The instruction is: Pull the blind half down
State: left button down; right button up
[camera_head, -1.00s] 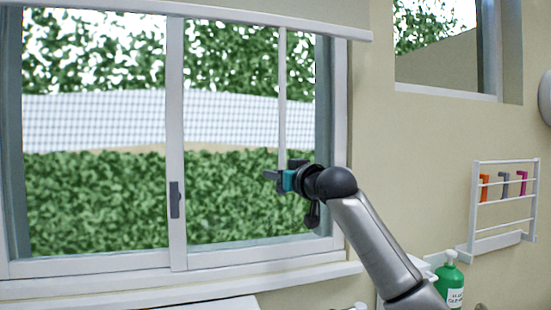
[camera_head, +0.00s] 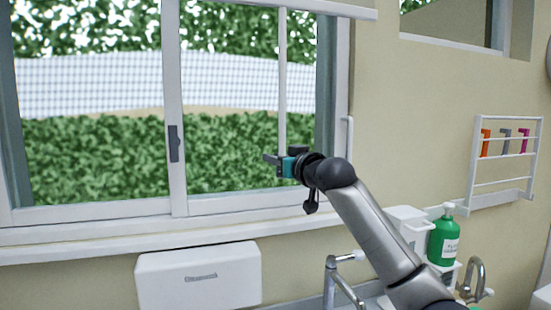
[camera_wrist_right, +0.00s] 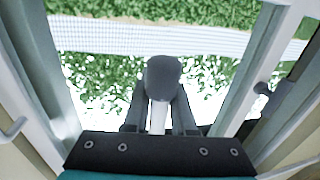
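The blind's pale bottom bar (camera_head: 338,8) crosses the top edge of the head view, over the upper window. A thin white pull rod (camera_head: 282,80) hangs from it in front of the glass. My right gripper (camera_head: 274,159) is at the rod's lower end, in front of the lower right pane. In the right wrist view, the gripper's two dark fingers (camera_wrist_right: 159,108) close in on both sides of the rod, and its rounded grey end knob (camera_wrist_right: 163,77) shows between them. The gripper is shut on the rod. My left gripper is out of view.
The window sill (camera_head: 200,238) runs below. A white wall dispenser (camera_head: 198,277), a tap (camera_head: 340,283) and a green bottle (camera_head: 443,240) are lower down. A white rack (camera_head: 505,155) with coloured items is on the right wall. The window handle (camera_head: 174,143) is left of the gripper.

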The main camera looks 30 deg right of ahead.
jog(key=o, duration=0.4)
jog(key=s+b, duration=0.3)
jog(key=s, duration=1.2)
jog(key=shift+s+a+b, duration=0.15)
jog(key=shift+a+b, duration=0.15)
